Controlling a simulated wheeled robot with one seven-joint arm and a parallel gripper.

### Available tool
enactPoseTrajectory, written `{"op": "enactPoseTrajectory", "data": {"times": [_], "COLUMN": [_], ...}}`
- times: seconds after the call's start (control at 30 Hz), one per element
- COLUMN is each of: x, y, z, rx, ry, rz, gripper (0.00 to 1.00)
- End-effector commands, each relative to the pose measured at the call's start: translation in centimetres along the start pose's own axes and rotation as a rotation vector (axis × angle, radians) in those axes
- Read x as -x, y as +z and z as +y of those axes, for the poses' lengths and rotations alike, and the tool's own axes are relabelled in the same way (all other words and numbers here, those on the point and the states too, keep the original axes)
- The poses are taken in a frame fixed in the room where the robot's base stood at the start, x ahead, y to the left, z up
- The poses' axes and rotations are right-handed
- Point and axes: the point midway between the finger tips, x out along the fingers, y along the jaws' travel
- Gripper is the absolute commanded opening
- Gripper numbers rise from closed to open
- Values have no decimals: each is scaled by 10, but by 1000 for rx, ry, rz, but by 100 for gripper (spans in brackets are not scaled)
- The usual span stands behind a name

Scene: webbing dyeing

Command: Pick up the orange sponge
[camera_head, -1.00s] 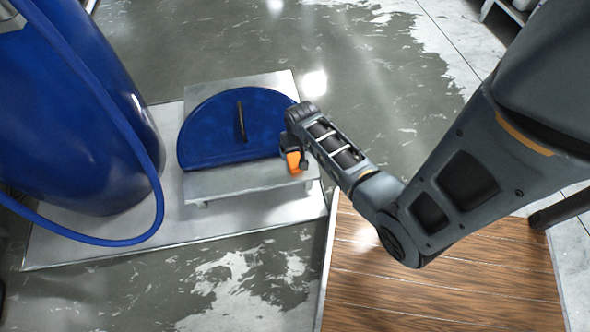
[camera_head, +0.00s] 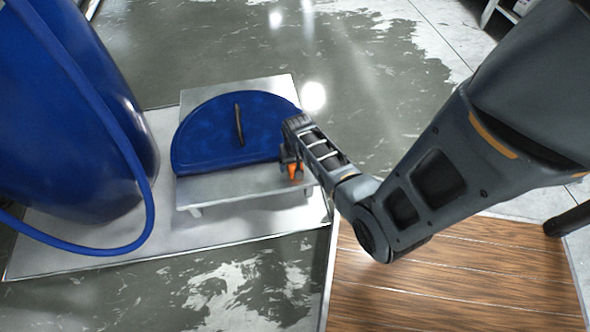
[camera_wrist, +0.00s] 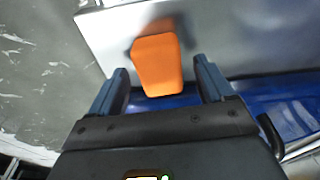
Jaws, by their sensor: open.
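The orange sponge (camera_wrist: 158,65) lies on the metal stand, near its edge, in the wrist view. In the head view only a small part of the sponge (camera_head: 296,172) shows beneath my gripper. My gripper (camera_wrist: 165,82) is open, with one finger on each side of the sponge's near end in the picture. It holds nothing. In the head view my gripper (camera_head: 291,165) is over the right front part of the stand. I cannot tell whether the fingers touch the sponge.
A blue half-round lid (camera_head: 215,140) with a dark handle lies on the metal stand (camera_head: 230,188), beside the sponge. A large blue vessel (camera_head: 75,120) with a blue hose stands at left. A wood-topped surface (camera_head: 450,285) is at lower right. Open floor lies behind the stand.

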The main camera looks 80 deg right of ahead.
Motion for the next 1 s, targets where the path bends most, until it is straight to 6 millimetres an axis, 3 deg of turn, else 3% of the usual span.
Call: {"op": "enactPoseTrajectory", "data": {"times": [0.17,0.77,1.0], "x": [1,1,2], "y": [0,0,0], "z": [0,0,0], "rx": [0,1,1], "ry": [0,0,0], "rz": [1,0,1], "gripper": [79,22,21]}}
